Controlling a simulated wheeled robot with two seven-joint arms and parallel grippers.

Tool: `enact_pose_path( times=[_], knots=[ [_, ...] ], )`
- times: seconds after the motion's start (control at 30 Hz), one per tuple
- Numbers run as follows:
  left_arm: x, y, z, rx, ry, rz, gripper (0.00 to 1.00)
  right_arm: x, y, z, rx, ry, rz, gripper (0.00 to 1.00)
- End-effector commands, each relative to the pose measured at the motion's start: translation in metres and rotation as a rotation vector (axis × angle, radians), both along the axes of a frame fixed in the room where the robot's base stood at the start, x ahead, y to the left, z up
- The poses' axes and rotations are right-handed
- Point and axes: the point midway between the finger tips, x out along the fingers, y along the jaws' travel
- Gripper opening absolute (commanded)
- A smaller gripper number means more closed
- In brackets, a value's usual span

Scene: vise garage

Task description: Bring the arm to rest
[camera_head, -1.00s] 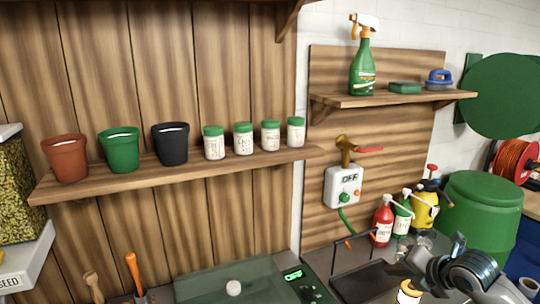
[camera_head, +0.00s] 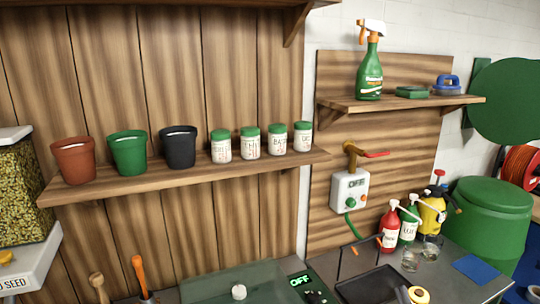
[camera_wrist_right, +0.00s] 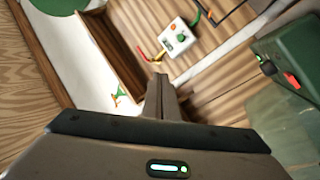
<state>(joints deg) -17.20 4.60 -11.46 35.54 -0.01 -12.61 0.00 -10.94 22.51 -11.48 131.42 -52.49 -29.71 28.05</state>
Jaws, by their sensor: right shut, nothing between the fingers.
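My right gripper (camera_wrist_right: 160,90) shows in the right wrist view, its fingers together with nothing between them. Beyond the fingertips are the wooden wall panel and the white control box (camera_wrist_right: 180,37), apart from the gripper. In the head view the right gripper is not seen, and the bench's right part is uncovered. My left gripper is in neither view.
The bench holds a red bottle (camera_head: 389,228), a black tray (camera_head: 372,287), glass jars (camera_head: 410,261) and a blue pad (camera_head: 475,269). A shelf (camera_head: 200,178) carries pots and jars. A higher shelf (camera_head: 400,103) holds a spray bottle (camera_head: 369,72). A green barrel (camera_head: 490,220) stands right.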

Motion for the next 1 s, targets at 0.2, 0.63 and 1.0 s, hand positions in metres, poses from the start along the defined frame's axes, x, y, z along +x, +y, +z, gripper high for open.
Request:
enact_pose_path(
  times=[0.2, 0.63, 1.0],
  knots=[
    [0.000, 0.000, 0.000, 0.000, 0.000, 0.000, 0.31, -0.058, -0.029, -0.121, 0.251, 0.431, -0.206, 0.00],
    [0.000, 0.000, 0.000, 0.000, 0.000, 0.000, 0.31, -0.208, 0.020, -0.261, 0.455, 1.136, -0.256, 0.00],
    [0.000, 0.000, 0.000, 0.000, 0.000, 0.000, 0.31, -0.292, 0.063, -0.289, 0.504, 1.453, -0.177, 0.00]
  ],
)
